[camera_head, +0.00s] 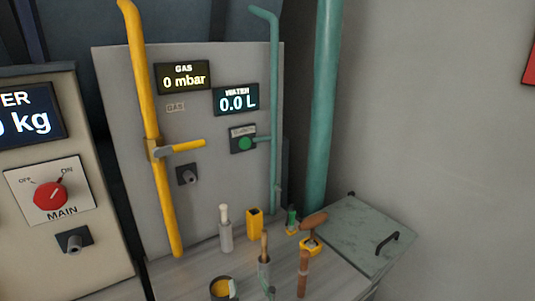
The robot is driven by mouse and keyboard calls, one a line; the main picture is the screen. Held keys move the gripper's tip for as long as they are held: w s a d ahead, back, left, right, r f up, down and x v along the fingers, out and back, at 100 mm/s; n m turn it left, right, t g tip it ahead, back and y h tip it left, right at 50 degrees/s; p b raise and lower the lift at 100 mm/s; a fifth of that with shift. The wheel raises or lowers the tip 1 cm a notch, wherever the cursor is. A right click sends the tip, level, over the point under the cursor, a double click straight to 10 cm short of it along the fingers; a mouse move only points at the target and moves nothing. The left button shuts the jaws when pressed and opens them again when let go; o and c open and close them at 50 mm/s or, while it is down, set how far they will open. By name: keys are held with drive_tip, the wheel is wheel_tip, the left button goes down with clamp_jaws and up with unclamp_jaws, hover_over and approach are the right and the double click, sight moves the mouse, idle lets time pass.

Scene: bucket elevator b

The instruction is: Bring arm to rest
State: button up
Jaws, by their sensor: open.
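Neither my arm nor my gripper shows in the head view, so its pose and what it is near cannot be seen. The view faces a grey panel (112,120) behind a bench top (195,266) that carries several small items.
A yellow pipe (143,90) with a sideways lever (185,146) and green pipes (325,100) stand upright. A cabinet with a red knob (50,195) is at left. A grey (225,235) bottle-like item and a yellow block (254,224) stand on the bench. A handled lid (350,235) is at right.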

drive_tip(key=s+d+f+m+g+h, duration=0.1)
drive_tip(key=s+d+f+h, duration=0.1)
drive_tip(key=s+d+f, duration=1.3)
drive_tip(key=s+d+m+h, duration=0.1)
drive_tip(key=s+d+h, duration=0.1)
drive_tip(key=s, duration=0.9)
drive_tip(key=s+d+f+m+g+h, duration=0.1)
drive_tip(key=s+d, duration=0.4)
drive_tip(key=s, duration=0.7)
drive_tip(key=shift+m+h, duration=0.4)
drive_tip(key=shift+c, duration=0.3)
